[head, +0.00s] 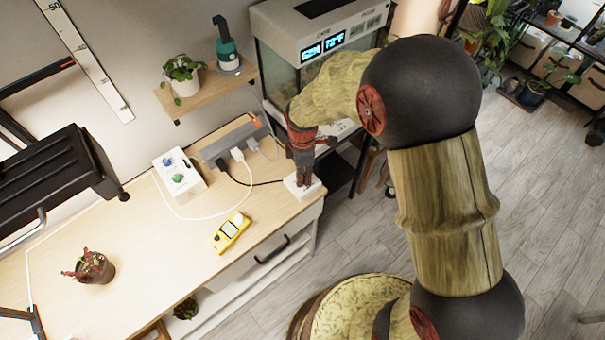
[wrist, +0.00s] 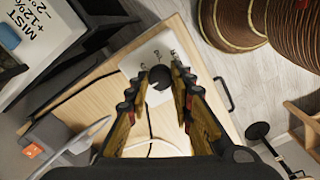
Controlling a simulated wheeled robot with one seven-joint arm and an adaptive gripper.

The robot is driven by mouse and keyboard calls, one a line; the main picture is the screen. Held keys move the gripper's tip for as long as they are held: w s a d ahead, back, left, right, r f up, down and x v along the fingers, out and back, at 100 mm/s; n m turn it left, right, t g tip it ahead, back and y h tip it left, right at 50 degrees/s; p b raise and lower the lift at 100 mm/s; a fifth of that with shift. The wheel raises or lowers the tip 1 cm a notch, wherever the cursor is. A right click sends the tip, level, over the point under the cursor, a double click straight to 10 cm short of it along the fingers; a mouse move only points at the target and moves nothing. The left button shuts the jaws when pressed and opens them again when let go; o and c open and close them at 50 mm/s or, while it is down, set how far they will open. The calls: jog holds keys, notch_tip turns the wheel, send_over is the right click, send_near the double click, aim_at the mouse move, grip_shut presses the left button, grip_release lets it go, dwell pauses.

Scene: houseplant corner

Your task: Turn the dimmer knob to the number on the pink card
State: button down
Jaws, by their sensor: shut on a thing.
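The dimmer is a small white box (head: 312,190) at the right front corner of the wooden table, under my gripper (head: 304,178). In the wrist view, its round black knob (wrist: 159,76) sits between the two fingers of my gripper (wrist: 157,88), which is shut on it. Several small dark marks lie around the knob on the white face (wrist: 140,60), too small to read. In the head view, the fingers hide the knob. I see no pink card in either view.
On the table (head: 150,265) are a yellow handheld device (head: 231,232), a white box with blue and green knobs (head: 192,188), a grey power strip (head: 222,143) with cables, and a small potted plant (head: 97,268). A glass tank (head: 275,70) with a lit display stands behind.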

jog(key=shift+m+p, duration=0.3)
jog(key=shift+m, duration=0.1)
jog(key=m+p, duration=0.2)
jog(key=m, duration=0.3)
jog(key=shift+m+p, duration=0.3)
jog(key=shift+p, duration=0.1)
jog(key=m+p, duration=0.1)
jog(key=m, duration=0.2)
jog(key=shift+m, duration=0.3)
jog(key=m+p, duration=0.1)
jog(key=m, duration=0.2)
jog(key=shift+m, duration=0.3)
jog(key=m+p, duration=0.1)
jog(key=m, duration=0.4)
jog(key=shift+p, duration=0.35)
jog(key=m+p, duration=0.1)
jog(key=m, duration=0.4)
jog(key=shift+m, duration=0.3)
jog(key=c, duration=1.6)
grip_release()
